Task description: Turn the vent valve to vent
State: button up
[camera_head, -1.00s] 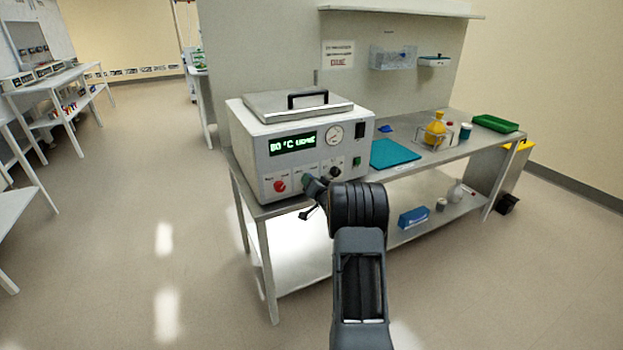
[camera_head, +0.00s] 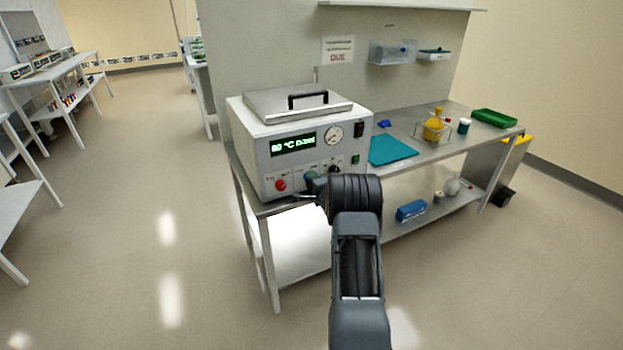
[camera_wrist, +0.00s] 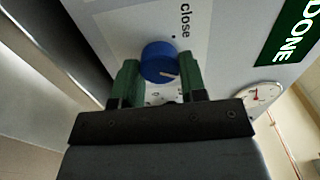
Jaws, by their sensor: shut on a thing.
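In the wrist view, a blue knob (camera_wrist: 158,60), which I take to be the vent valve, sits on the grey front panel of a benchtop unit (camera_head: 262,165). The word "close" is printed beside it. A white mark on the knob points toward the lower right of that view, not at "close". My gripper (camera_wrist: 159,75) has its two green fingers on either side of the knob and is shut on it. Other lettering near the knob is hidden by the fingers. In the head view my gripper (camera_head: 311,179) is at the panel's lower edge and my arm hides the knob.
A red knob (camera_head: 281,185) is left of my gripper, a dial gauge (camera_head: 333,135) above right. The floor at left is clear.

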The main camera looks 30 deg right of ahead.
jog(key=shift+m+p, duration=0.5)
jog(key=shift+m, duration=1)
jog(key=o, duration=0.9)
jog(key=shift+o, duration=0.2)
jog(key=shift+s, duration=0.1)
jog(key=s+a, duration=0.2)
jog(key=s, duration=1.1)
jog(key=shift+s, duration=0.25)
